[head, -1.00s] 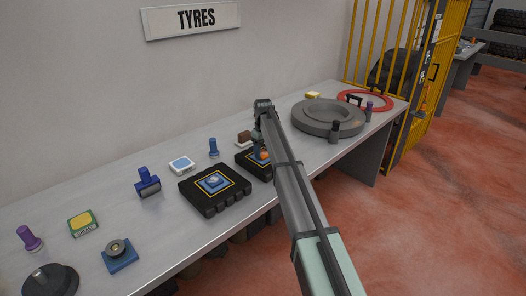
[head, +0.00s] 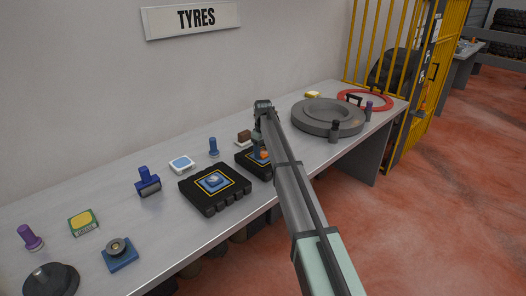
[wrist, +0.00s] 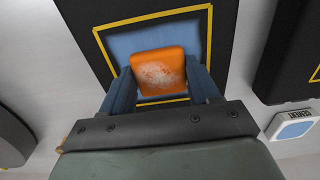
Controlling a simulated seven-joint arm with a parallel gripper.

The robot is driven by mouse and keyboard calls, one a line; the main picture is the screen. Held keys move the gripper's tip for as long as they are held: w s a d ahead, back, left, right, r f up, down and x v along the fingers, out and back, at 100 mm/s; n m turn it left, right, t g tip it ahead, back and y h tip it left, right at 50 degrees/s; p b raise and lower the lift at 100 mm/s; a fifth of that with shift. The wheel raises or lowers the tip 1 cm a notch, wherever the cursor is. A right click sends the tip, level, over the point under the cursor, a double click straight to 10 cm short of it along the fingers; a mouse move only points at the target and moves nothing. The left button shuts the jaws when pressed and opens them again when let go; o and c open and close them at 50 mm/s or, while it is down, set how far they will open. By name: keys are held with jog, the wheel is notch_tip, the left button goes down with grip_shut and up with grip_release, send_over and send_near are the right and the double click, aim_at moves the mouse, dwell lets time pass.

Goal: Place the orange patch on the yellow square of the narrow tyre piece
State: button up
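The orange patch (wrist: 158,72) is between the two fingertips of my gripper (wrist: 158,65) in the wrist view, its sides against them. It has a pale, speckled mark on its face. It is over the blue area inside the yellow square (wrist: 150,19) of the narrow tyre piece (wrist: 85,16); whether it touches the surface I cannot tell. In the head view my gripper (head: 261,152) points down at the narrow black tyre piece (head: 247,163), with the orange patch (head: 264,155) just visible. My arm hides the piece's right part.
A wider black tyre piece (head: 205,204) with its own yellow square is close on the left. A cement tin (head: 182,164), a blue stamp-like tool (head: 148,184) and a blue bottle (head: 213,147) stand nearby. A grey tyre (head: 325,108) lies to the right.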

aim_at(263, 152)
jog(key=shift+o, duration=0.5)
jog(key=shift+s+f, duration=0.15)
jog(key=shift+f, duration=0.05)
notch_tip(263, 152, up, 13)
dwell(0.3)
